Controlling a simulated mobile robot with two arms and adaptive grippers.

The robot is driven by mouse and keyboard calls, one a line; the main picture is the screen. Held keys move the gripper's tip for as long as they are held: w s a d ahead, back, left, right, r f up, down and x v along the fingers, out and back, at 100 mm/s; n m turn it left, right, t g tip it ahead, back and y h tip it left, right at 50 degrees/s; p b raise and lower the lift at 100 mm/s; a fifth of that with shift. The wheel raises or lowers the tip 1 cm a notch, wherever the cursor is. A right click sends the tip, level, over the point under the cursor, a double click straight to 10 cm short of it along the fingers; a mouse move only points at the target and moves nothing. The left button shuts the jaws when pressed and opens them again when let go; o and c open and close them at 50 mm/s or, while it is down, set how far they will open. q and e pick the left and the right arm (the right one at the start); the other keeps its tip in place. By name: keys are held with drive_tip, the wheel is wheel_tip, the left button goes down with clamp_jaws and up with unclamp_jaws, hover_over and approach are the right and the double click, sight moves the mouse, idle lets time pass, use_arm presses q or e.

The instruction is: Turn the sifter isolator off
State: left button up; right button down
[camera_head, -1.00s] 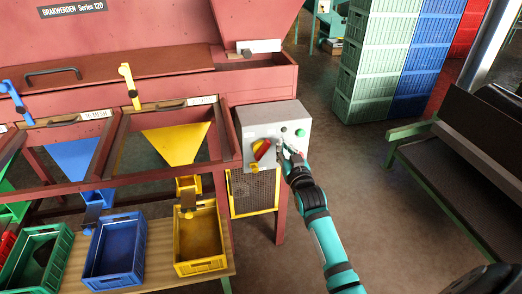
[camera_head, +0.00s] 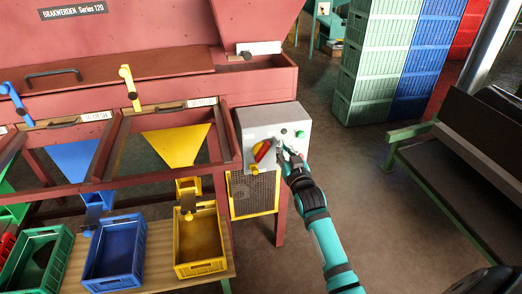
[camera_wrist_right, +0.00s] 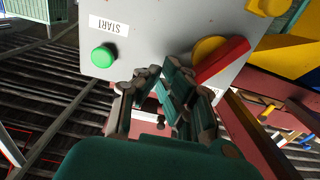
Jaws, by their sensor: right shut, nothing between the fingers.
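The isolator is a red handle (camera_head: 263,151) on a yellow disc on the front of the grey control box (camera_head: 290,121). The handle sits diagonally, its upper end leaning right in the head view. In the right wrist view, the red handle (camera_wrist_right: 222,61) and yellow disc (camera_wrist_right: 209,49) are just right of the fingertips. My right gripper (camera_head: 284,152) is shut and empty, at the box face just right of the handle; it also shows in the wrist view (camera_wrist_right: 165,85). I cannot tell whether it touches the handle. My left gripper is not in view.
A green button (camera_wrist_right: 103,57) beside a START label is on the same box face. A yellow-framed mesh panel (camera_head: 254,193) is below the box. Yellow (camera_head: 222,262) and blue (camera_head: 137,262) crates stand to the left. Open floor lies to the right, before a dark green-framed conveyor (camera_head: 470,155).

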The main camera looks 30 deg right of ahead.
sight(279, 138)
drive_tip(key=shift+w, duration=0.15)
idle(0.5)
drive_tip(key=shift+b+x, duration=0.8)
drive_tip(key=shift+x, duration=0.85)
drive_tip(key=shift+s+a+p, duration=0.1)
drive_tip(key=shift+s+p, duration=0.4)
drive_tip(key=shift+p, duration=0.1)
drive_tip(key=shift+s+a, duration=0.1)
drive_tip(key=shift+s, duration=0.2)
drive_tip(key=shift+a, duration=0.15)
